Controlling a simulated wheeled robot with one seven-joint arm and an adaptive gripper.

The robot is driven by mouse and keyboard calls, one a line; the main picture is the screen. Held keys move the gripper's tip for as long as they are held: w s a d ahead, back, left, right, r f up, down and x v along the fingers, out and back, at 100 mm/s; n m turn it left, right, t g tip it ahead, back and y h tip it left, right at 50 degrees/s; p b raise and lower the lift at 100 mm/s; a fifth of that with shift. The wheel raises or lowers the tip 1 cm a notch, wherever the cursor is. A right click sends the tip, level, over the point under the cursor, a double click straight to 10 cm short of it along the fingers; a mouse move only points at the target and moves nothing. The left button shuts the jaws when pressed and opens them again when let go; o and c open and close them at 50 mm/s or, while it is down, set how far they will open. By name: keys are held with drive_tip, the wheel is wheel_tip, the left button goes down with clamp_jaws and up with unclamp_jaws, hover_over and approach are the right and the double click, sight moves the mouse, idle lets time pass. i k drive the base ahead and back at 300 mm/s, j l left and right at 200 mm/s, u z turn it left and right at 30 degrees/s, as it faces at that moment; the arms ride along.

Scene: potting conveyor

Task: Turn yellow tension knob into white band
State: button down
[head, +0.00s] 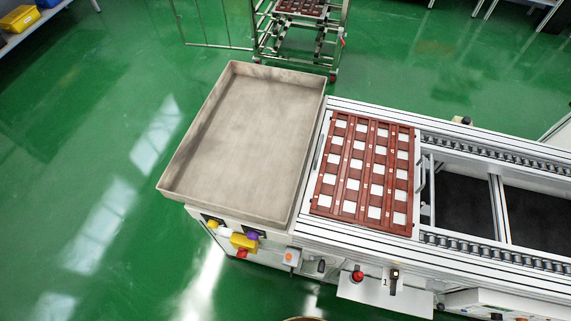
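On the front side of the conveyor's left end, below the grey tray, is a small cluster of coloured parts. A larger yellow part (243,242) sits there with a red piece (241,254) under it and a purple piece (253,236) beside it. A smaller yellow part (212,224) is to its left, by a dark panel. I cannot tell which yellow part is the tension knob, how it is turned, or where the white band lies; the details are too small. My gripper is not in view.
A large empty grey tray (171,190) tops the conveyor's left end. A red-brown slatted rack (345,165) with white squares sits on the conveyor. A red button (357,276) and a dark handle (394,281) are on the front. Green floor (60,190) is clear at left.

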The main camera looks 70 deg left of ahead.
sight(213, 225)
drive_tip(key=u, duration=3.4)
